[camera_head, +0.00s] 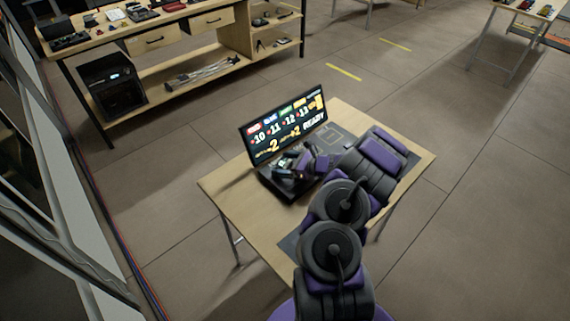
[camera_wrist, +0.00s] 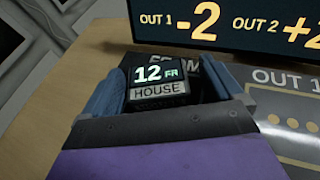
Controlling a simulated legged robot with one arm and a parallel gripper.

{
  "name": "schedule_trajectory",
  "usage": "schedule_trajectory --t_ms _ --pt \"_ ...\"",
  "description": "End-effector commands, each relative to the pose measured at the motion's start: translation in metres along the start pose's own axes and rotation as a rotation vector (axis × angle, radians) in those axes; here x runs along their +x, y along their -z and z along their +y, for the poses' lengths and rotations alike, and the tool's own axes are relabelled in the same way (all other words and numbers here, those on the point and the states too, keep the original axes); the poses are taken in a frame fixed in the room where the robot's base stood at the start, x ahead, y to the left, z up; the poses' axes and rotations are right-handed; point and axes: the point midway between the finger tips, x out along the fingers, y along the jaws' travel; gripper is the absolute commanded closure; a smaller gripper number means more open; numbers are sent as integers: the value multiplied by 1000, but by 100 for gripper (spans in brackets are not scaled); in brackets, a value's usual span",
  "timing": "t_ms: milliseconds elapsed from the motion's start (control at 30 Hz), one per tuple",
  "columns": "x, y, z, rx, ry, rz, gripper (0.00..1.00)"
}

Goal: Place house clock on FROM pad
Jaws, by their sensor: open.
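In the head view my gripper (camera_head: 300,168) is low over the desk, and the clock is hard to make out.
A screen (camera_head: 285,125) with coloured columns and "READY" stands at the back of the wooden desk (camera_head: 230,190). A grey panel marked "OUT 1" (camera_wrist: 290,110) lies to the right of the clock. A workbench (camera_head: 190,40) stands farther back, with open floor between.

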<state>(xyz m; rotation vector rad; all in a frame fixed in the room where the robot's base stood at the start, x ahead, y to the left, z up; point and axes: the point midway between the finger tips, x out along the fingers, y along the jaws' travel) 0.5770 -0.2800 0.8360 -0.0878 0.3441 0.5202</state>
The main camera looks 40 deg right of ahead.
Motion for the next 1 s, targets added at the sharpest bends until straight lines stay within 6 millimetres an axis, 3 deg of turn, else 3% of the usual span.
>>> schedule_trajectory --t_ms 167,600,833,1000 --pt "-19 -3 -1 1 3 -1 7" --pt "-103 -3 -1 0 1 -2 7" --pt "-119 -2 0 0 0 -1 7" --pt "-112 -17 7 -34 -31 -7 7"
